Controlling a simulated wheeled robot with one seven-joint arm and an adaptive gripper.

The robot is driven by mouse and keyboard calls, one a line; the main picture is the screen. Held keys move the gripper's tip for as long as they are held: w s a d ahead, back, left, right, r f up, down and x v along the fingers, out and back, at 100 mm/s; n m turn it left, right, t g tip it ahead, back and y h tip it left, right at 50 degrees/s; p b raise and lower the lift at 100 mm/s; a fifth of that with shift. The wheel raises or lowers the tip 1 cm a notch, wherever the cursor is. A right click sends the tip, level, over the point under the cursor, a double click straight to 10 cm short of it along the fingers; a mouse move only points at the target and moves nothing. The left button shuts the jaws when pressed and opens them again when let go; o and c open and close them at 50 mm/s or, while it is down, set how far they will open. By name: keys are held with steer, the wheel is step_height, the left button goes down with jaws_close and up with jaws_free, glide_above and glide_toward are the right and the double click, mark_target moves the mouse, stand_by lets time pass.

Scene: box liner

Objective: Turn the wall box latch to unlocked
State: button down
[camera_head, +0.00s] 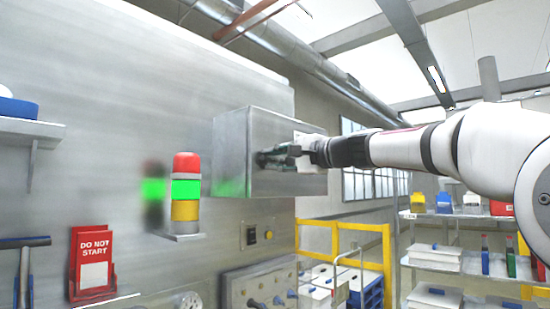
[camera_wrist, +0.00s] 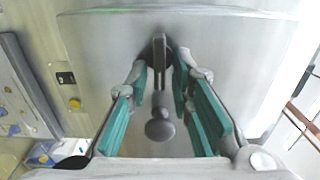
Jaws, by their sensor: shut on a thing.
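The grey metal wall box (camera_head: 232,150) juts out from the wall in the head view. Its flat front face also fills much of the wrist view (camera_wrist: 95,45). The dark latch (camera_wrist: 159,124) is on that face, with a narrow bar running down the picture to a round knob. My gripper (camera_wrist: 161,80) has its teal-padded fingers on both sides of the latch bar, shut on it. In the head view my gripper (camera_head: 272,157) is at the box front and hides the latch. Whether the latch is locked or unlocked cannot be told.
A stack light (camera_head: 186,190) with its green section lit stands on a small wall bracket left of the box. A switch plate (camera_head: 258,236) and a panel with knobs (camera_head: 262,288) are below. A yellow rail (camera_head: 386,262) and shelves (camera_head: 475,268) stand at right.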

steer(key=shift+f, duration=0.1)
stand_by(0.3)
steer(key=c, duration=1.7)
jaws_free()
steer(key=shift+d, duration=0.1)
steer(key=v, duration=1.2)
